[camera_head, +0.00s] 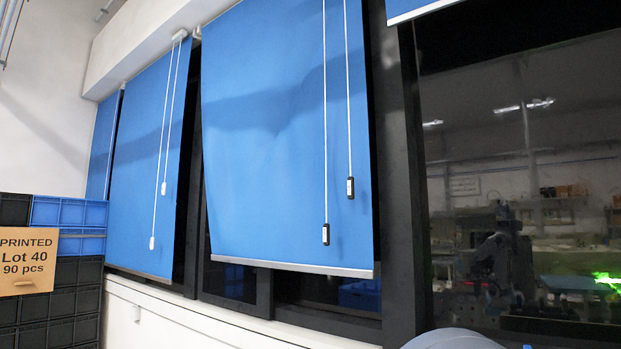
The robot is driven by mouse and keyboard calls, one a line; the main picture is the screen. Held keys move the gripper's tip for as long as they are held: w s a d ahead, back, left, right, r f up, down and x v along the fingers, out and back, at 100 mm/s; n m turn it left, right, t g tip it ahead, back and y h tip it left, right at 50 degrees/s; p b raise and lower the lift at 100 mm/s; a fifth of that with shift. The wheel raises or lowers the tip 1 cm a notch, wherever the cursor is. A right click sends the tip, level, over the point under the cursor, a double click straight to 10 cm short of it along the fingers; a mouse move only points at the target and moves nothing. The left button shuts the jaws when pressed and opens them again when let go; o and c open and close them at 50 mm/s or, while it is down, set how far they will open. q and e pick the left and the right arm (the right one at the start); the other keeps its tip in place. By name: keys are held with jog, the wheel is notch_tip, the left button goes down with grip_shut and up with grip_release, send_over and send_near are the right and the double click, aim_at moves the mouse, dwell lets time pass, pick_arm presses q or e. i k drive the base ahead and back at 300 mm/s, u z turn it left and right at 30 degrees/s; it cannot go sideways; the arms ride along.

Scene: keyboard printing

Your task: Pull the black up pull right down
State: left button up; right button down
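A blue roller blind (270,130) hangs in the middle of the head view, its bottom bar a little above the window sill. Two white cords hang in front of it. The left cord ends in a black pull (326,234) with a pale label, low near the bottom bar. The right cord ends in another black pull (350,187), which hangs higher, near the blind's right edge. Both pulls hang free with nothing touching them. Neither of my grippers is in view.
Another blue blind (140,170) at left has two white pulls (163,188) on cords. Dark glass (520,150) at right shows reflections. A sill (220,318) runs below.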

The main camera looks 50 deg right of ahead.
aim_at(351, 192)
jog(key=z, duration=0.2)
jog(key=i, duration=0.8)
jog(key=z, duration=1)
jog(key=i, duration=0.7)
jog(key=z, duration=0.6)
